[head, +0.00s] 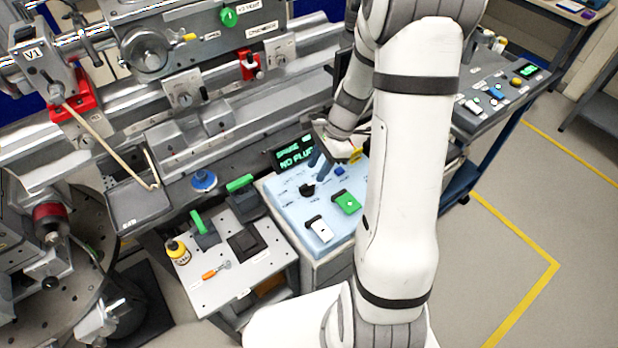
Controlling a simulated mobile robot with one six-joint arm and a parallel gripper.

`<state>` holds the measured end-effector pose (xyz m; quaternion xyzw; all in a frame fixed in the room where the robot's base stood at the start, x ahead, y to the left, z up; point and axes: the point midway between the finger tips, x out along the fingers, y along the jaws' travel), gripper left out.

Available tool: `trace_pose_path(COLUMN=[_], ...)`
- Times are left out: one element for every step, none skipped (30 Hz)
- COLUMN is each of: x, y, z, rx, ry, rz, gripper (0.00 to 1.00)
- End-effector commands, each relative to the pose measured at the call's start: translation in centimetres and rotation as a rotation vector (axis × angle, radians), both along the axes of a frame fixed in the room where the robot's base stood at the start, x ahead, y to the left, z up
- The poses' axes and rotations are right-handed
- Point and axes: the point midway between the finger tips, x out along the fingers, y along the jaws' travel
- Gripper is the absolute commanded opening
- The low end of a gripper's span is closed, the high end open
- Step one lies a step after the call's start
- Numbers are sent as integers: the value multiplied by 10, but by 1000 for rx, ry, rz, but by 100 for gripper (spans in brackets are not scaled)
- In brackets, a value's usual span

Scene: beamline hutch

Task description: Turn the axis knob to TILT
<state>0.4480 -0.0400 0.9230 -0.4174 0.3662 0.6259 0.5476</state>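A light blue control panel (285,205) stands on a cabinet at the centre of the head view. A black knob (307,190) sits on its left half; its labels are too small to read, so I cannot tell which one it points at. My gripper (318,171) hangs over the back of the panel, behind and to the right of the black knob. Its two dark fingers look apart, with nothing seen between them. It looks clear of the knob. My arm hides the panel's right part.
A green-lit display (293,156) reading "NO FLUX" stands behind the panel. A white switch (319,229) and a green switch (346,203) are on the panel's front. Open floor lies right.

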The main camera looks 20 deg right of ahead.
Motion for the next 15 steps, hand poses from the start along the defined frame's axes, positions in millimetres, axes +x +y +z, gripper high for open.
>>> trace_pose_path(x=[-1,-1,-2,-2,-3,-3,-3,-3,-3,-3,-3,-3,-3,-3,-3], y=[4,6,9,11,13,14,16,17,18,19,20,21,21,21,21], z=[-9,-14,-20,-24,-28,-33,-37,-40,-43,-45,-46,-48,-49,-49,-50], rx=[1,1,2,2,1,1,1,2,1,0,0,0,0,0,-1], ry=[4,4,3,3,4,3,2,2,1,0,0,-1,-1,-1,-2], rz=[2,3,3,3,4,3,3,3,5,4,4,4,4,4,4], gripper=[35,35,35,35,35,35,35,35,35,35,35,35,35,35,35])
